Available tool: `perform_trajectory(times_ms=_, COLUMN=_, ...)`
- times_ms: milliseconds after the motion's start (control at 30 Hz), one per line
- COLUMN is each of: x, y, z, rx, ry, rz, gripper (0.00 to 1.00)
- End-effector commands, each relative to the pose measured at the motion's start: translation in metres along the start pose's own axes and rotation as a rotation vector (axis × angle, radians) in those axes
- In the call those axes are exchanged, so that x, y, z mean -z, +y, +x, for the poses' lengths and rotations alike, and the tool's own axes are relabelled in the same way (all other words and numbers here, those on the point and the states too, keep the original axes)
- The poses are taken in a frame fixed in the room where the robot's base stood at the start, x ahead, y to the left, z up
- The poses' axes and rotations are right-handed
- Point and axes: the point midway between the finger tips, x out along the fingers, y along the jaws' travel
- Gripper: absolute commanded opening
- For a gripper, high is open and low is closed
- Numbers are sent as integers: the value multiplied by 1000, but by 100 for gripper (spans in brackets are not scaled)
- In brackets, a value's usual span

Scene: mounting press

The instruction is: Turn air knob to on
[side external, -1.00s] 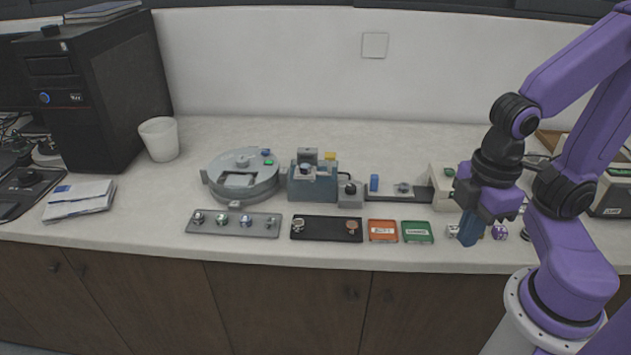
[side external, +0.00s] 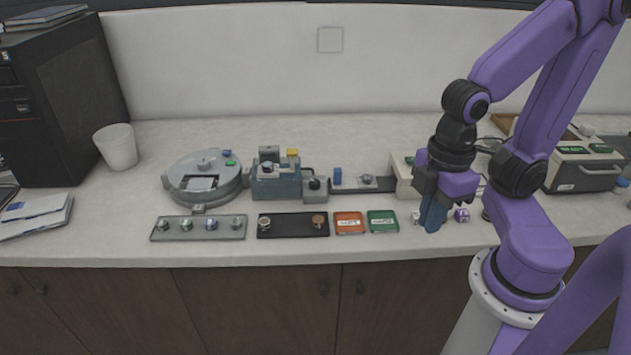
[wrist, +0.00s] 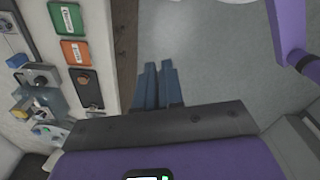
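A small grey box with a dark round knob (side external: 315,183) stands at the right side of the blue-grey press (side external: 275,185) in the side view. It is the only knob I make out there; its label and setting are too small to read. My gripper (side external: 432,218) points down near the front of the counter, well to the right of the knob and apart from it. In the wrist view its two blue fingers (wrist: 159,88) lie close side by side with nothing seen between them.
An orange tray (side external: 349,223) and a green tray (side external: 382,221) lie between the gripper and a black tray (side external: 292,232). A slide (side external: 352,184) with a blue block and a pale box (side external: 403,178) stand behind. Small dice-like cubes (side external: 462,215) sit beside the gripper.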

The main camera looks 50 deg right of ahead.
Motion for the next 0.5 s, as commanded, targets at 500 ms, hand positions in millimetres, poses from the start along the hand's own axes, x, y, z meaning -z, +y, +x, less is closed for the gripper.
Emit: perform_trajectory(times_ms=500, x=74, y=84, z=-17, rx=-8, ry=-9, rz=87, gripper=57)
